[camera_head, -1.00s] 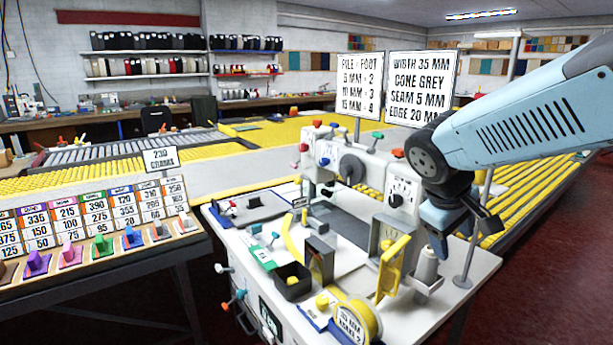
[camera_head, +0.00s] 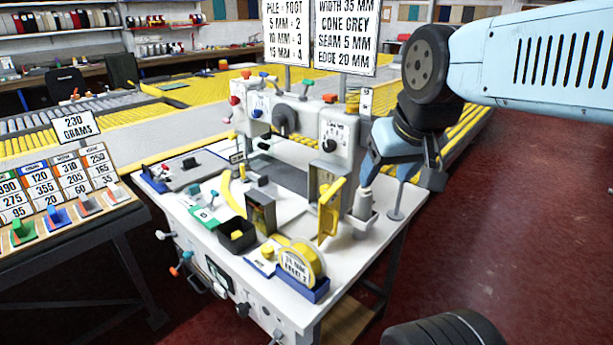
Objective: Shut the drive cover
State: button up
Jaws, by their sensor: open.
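A yellow hinged panel (camera_head: 329,212), which looks like the drive cover, stands swung out from a grey box-like housing (camera_head: 316,180) on the right part of the white machine table. The housing's front looks uncovered. My gripper (camera_head: 366,187) is open and points down, to the right of the yellow panel and apart from it. Its fingertips are at or just above a grey cone (camera_head: 362,203) on the table; I cannot tell if they touch it. Part of the jaws is hidden by the wrist.
A yellow tape roll (camera_head: 302,265) and a black bin (camera_head: 237,236) stand near the table's front edge. The white sewing machine (camera_head: 335,130) stands behind. Red floor on the right is mostly clear.

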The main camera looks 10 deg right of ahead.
aim_at(329, 203)
jog(key=z, duration=1)
jog(key=k, duration=1.1)
jog(key=u, duration=1)
jog(key=i, duration=1)
jog(key=z, duration=0.05)
